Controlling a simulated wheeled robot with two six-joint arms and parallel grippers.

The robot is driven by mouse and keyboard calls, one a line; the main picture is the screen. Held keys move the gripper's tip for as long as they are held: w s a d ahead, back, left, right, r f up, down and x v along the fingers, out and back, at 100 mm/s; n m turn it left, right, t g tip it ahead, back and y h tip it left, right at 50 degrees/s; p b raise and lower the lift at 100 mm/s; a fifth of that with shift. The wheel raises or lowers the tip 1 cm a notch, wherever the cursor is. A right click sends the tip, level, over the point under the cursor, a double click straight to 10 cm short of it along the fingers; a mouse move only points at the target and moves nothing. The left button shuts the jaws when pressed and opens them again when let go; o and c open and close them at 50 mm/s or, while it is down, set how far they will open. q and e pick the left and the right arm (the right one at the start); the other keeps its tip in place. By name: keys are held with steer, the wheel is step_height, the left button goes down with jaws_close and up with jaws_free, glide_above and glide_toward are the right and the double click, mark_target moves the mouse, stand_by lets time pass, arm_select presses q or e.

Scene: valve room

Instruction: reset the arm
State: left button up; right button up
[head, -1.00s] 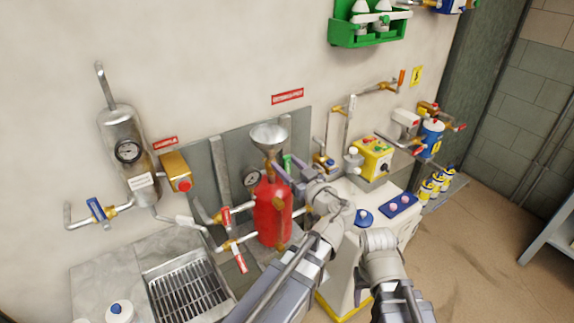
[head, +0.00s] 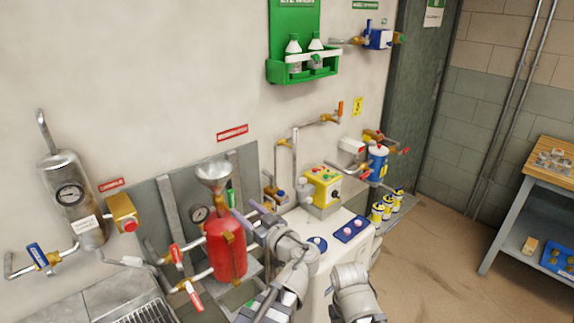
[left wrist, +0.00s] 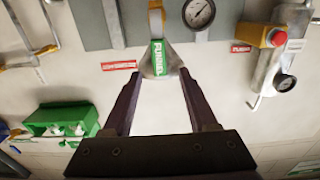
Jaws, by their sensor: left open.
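My left gripper (head: 258,212) is open and empty in the head view, just right of a red cylinder (head: 227,247). I cannot tell whether it touches the cylinder. A metal funnel (head: 213,174) sits above the cylinder. In the left wrist view my left gripper's two dark fingers (left wrist: 158,74) stand wide apart, with nothing held. A green "FUNNEL" label (left wrist: 158,58) shows between and beyond the fingertips. Another grey arm part of mine shows at the bottom of the head view. My right gripper is not in view.
A white cabinet (head: 333,258) with a yellow control box (head: 324,187) stands right of the cylinder. Pipes and valves line the wall. A green eyewash holder (head: 303,68) hangs above. A workbench (head: 545,168) stands far right. Bare floor (head: 440,255) lies between.

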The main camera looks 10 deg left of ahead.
arm_select(q)
steer(key=s+d+f+m+g+h, duration=0.2)
steer(key=s+f+m+g+h, duration=0.1)
steer(key=f, duration=0.4)
steer(key=s+d+f+m+g+h, duration=0.2)
steer(key=s+f+g+h, duration=0.15)
steer(key=f, duration=0.35)
steer(key=s+d+f+m+g+h, duration=0.4)
steer(key=s+d+f+m+h, duration=0.2)
steer(key=s+d+m, duration=0.3)
steer(key=s+d+f, duration=0.1)
steer(key=d, duration=0.3)
steer(key=shift+s+f+g, duration=0.35)
steer(key=shift+f, duration=0.05)
steer(key=shift+h, duration=0.25)
